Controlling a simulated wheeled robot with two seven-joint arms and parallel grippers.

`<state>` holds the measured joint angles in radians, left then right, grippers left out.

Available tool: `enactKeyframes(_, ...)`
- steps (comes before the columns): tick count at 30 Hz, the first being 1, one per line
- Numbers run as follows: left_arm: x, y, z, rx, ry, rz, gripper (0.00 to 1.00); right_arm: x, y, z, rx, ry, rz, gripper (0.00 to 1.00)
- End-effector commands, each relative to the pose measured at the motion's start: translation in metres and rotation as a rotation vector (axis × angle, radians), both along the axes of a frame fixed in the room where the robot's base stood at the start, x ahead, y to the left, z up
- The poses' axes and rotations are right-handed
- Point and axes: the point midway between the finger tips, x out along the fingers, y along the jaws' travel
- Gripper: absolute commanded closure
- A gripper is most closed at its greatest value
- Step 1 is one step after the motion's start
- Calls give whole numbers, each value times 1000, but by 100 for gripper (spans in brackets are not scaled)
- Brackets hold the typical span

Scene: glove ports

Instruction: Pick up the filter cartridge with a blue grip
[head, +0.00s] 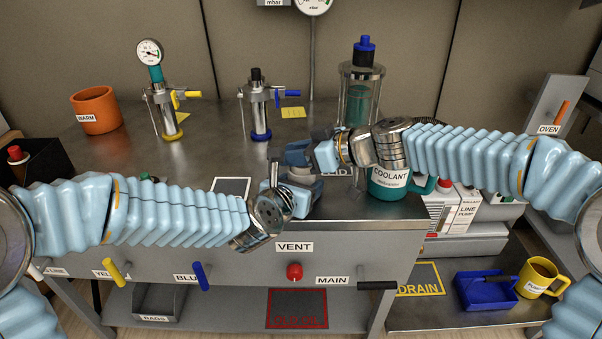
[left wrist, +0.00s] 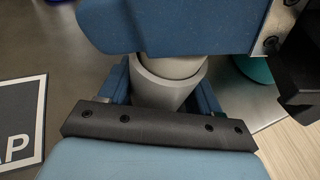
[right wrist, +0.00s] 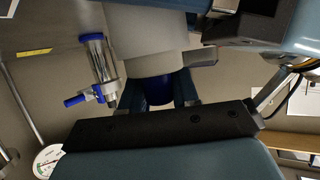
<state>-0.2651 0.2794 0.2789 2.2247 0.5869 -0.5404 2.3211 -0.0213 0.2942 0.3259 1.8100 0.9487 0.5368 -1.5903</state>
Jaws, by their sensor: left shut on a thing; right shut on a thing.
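The filter cartridge is a grey cylinder between my grippers; it shows in the left wrist view (left wrist: 160,88). In the right wrist view its grey body (right wrist: 145,35) ends in a dark blue grip (right wrist: 158,88) between the fingers. My left gripper (head: 297,180) is shut on the grey body, low over the bench. My right gripper (head: 305,153) is shut on the blue grip, just above and behind the left one. In the head view the grippers hide most of the cartridge.
A teal COOLANT mug (head: 390,186) stands close under my right arm. Behind are a blue-handled housing (head: 258,112), a yellow-handled one (head: 165,108) and a blue-capped vessel (head: 361,95). An orange mug (head: 96,110) stands back left. The bench front (head: 240,262) carries a red VENT knob (head: 294,271).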

Motion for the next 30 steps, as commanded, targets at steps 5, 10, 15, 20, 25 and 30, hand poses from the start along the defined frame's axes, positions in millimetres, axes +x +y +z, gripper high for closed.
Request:
enactKeyframes(5, 0, 0, 0, 0, -1, 1, 66, 0, 0, 4, 0, -2, 0, 100)
enactKeyframes(10, 0, 0, 0, 0, 0, 1, 66, 0, 0, 32, 1, -7, 0, 100)
enactKeyframes(15, 0, 0, 0, 0, 0, 1, 66, 0, 0, 69, 0, -6, 0, 100)
enactKeyframes(20, 0, 0, 0, 0, 0, 1, 66, 0, 0, 93, 1, -3, 1, 100)
enactKeyframes(25, 0, 0, 0, 0, 0, 0, 66, 0, 0, 100, 0, 1, 0, 100)
enactKeyframes(30, 0, 0, 0, 0, 0, 0, 66, 0, 0, 100, 0, 1, 0, 100)
